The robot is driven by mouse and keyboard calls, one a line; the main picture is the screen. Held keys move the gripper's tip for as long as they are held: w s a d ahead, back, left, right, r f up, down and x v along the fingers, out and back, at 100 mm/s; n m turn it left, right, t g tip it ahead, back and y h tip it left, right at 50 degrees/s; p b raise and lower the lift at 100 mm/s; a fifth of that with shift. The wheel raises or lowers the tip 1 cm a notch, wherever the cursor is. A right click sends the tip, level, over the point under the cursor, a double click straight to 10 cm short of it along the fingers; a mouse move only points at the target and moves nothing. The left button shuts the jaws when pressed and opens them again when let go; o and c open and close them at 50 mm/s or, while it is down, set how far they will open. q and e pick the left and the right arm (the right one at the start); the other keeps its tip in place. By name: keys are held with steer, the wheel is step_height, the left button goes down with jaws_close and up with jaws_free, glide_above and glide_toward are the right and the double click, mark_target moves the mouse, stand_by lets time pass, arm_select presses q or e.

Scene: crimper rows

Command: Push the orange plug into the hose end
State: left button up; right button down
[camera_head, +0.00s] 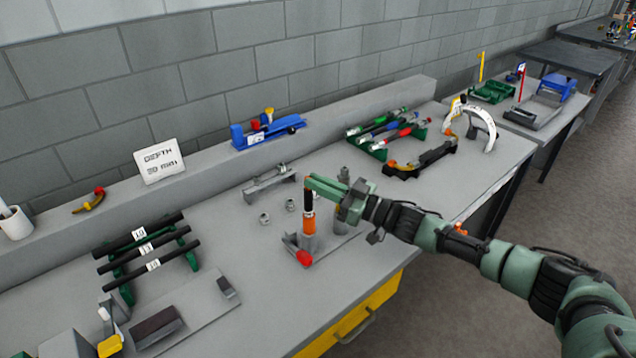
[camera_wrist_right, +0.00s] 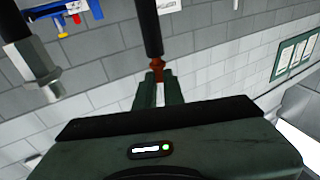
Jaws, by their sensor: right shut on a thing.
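A black hose (camera_head: 308,199) stands upright in a grey clamp (camera_head: 311,244) with a red knob, with an orange section (camera_head: 308,222) around its lower part. My right gripper (camera_head: 316,186) is at the hose's upper end, coming in from the right. In the right wrist view, which is upside down, its fingertips (camera_wrist_right: 157,88) are shut on a small orange plug (camera_wrist_right: 157,70). The plug is in line with the hose end (camera_wrist_right: 153,48) and looks to meet it. How far it is in, I cannot tell. In the head view the gripper hides the plug. My left gripper is not in view.
Black hoses on a green rack (camera_head: 127,292) are at left. A depth sign (camera_head: 159,161) leans on the ledge. A blue tool (camera_head: 266,134) is behind.

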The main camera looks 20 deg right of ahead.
steer(key=shift+f+b, duration=0.35)
steer(key=shift+f, duration=0.25)
steer(key=c, duration=1.4)
jaws_free()
steer(key=shift+c, duration=0.2)
steer(key=b+v, duration=0.2)
steer(key=v, duration=0.5)
steer(key=shift+s+d, duration=0.3)
